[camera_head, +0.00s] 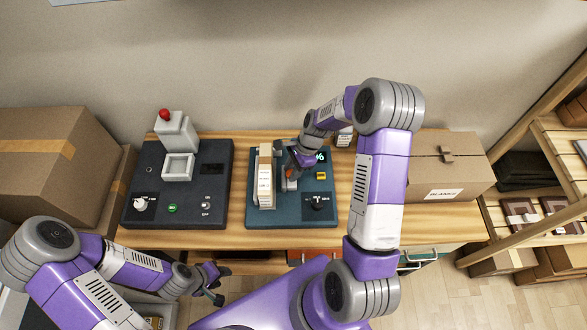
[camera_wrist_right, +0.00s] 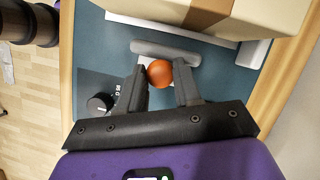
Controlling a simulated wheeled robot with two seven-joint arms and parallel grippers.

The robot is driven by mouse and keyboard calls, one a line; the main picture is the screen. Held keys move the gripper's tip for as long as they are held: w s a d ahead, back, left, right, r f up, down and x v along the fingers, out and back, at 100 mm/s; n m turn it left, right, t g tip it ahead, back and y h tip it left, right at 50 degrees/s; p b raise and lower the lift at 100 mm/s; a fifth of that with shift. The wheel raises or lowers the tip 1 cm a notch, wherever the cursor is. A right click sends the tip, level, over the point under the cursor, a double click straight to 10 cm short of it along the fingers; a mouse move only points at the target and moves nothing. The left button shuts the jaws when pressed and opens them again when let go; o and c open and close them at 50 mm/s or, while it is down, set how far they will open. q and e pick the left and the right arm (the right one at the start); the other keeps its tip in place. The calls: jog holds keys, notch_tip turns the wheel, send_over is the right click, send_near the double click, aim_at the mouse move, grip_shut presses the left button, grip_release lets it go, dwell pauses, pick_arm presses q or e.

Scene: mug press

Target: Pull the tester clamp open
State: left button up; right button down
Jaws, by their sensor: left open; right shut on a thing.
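The tester (camera_head: 320,217) is a dark blue flat device in the middle of the table. A tan carton (camera_head: 265,185) stands on its left part beside a pale clamp bar. In the right wrist view the grey clamp bar (camera_wrist_right: 165,51) lies alongside the carton (camera_wrist_right: 235,14), with an orange ball knob (camera_wrist_right: 158,74) in front of it. My right gripper (camera_wrist_right: 160,84) is shut on the knob, with a finger on each side. In the head view my right gripper (camera_head: 289,177) partly hides the clamp. My left gripper (camera_head: 212,287) is open and empty, in front of the table edge.
A dark press unit (camera_head: 217,195) with a red button (camera_head: 164,114) stands left of the tester. A cardboard box (camera_head: 455,170) sits on the table's right side. Large boxes (camera_head: 50,150) are at left, and wooden shelves (camera_head: 500,220) at right.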

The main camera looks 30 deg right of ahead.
jog(key=shift+d, duration=0.3)
jog(key=c, duration=1.2)
grip_release()
jog(key=o, duration=0.4)
jog(key=shift+s, duration=0.15)
jog(key=shift+r, duration=0.25)
jog(key=v, duration=0.7)
jog(key=shift+p, duration=0.35)
